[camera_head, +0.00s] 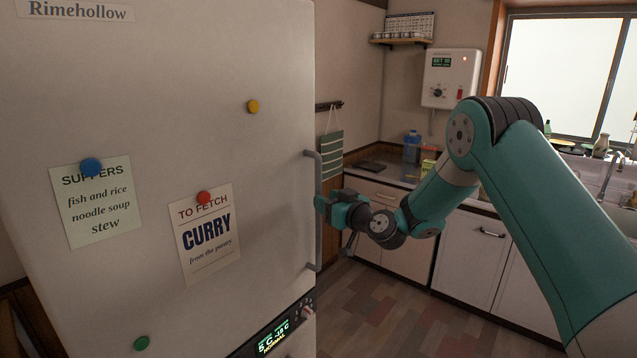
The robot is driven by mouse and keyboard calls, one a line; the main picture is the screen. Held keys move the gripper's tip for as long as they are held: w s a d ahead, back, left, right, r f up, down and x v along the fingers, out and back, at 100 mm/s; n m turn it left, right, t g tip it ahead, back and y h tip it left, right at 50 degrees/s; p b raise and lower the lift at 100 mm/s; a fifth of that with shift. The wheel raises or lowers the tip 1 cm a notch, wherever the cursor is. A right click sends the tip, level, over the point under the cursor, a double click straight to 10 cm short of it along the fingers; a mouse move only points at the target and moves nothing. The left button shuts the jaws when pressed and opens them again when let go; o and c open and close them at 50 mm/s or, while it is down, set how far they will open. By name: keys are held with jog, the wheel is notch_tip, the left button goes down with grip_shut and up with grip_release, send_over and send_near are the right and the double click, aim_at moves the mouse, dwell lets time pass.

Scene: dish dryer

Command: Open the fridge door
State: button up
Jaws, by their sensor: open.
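The fridge door (150,130) is a large pale panel filling the left half of the head view, and it looks shut. Its vertical grey bar handle (318,172) runs along the door's right edge. My gripper (322,205) is at the handle, about halfway down. Its jaws are open, and the fingertips overlap the bar in the picture. I cannot tell whether they touch the bar or sit around it. My teal arm comes in from the right.
Paper notes with magnets (205,233) and a lit display (275,336) are on the door. A counter with white cabinets (472,240) stands behind my arm, with a sink and tap (608,175) at right. Wooden floor (370,310) is clear right of the fridge.

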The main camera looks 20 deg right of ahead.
jog(key=shift+p+x, duration=0.65)
jog(key=shift+x, duration=1.35)
grip_shut()
